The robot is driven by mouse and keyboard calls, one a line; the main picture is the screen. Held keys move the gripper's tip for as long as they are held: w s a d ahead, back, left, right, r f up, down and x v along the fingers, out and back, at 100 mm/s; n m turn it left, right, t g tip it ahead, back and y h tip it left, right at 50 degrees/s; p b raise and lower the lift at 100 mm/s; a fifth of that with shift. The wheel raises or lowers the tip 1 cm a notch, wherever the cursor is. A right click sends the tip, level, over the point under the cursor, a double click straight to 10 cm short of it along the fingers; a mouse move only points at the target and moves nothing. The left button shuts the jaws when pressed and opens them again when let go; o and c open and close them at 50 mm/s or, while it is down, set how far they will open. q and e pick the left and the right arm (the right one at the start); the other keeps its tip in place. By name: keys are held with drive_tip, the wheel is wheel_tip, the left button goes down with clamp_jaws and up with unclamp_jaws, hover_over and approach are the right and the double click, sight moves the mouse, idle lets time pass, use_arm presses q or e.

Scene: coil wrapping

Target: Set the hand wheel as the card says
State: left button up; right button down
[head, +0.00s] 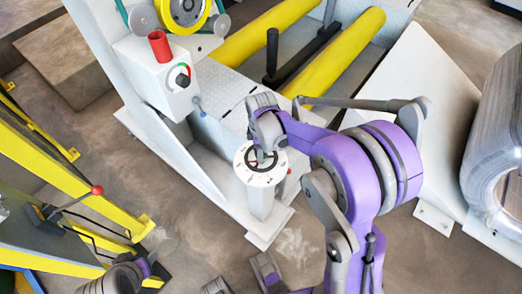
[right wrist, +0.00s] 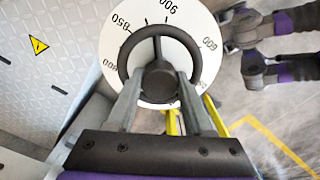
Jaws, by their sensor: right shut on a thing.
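The hand wheel (right wrist: 128,62) is a black ring with a spoke and a central hub. It sits over a white round dial (right wrist: 190,32) with black numbers; 800, 850 and 900 can be read, others are partly hidden or cut off. In the head view the dial (head: 244,174) tops a white post. My right gripper (right wrist: 158,85) reaches over the wheel from above, its two grey fingers shut on the hub; it also shows in the head view (head: 262,152). I see no readable card.
A white machine frame with a control box (head: 178,77), red cylinder (head: 159,46) and small knob stands behind the post. Yellow rollers (head: 345,52) lie beyond. A grey coil (head: 496,150) is at the right. Yellow rails (head: 50,150) run at the left.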

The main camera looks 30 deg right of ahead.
drive_tip(key=m, duration=0.5)
drive_tip(key=shift+b, duration=0.3)
drive_tip(key=m, duration=0.4)
drive_tip(key=shift+m, duration=0.3)
drive_tip(key=m, duration=0.4)
drive_tip(key=shift+m+b, duration=0.3)
drive_tip(key=shift+b, duration=0.1)
drive_tip(key=m, duration=0.4)
drive_tip(key=shift+m, duration=0.3)
drive_tip(key=shift+c, duration=1.5)
unclamp_jaws()
drive_tip(key=shift+r, duration=0.1)
wheel_tip(320, 180, up, 11)
drive_tip(key=p, duration=0.1)
drive_tip(key=shift+p, duration=0.35)
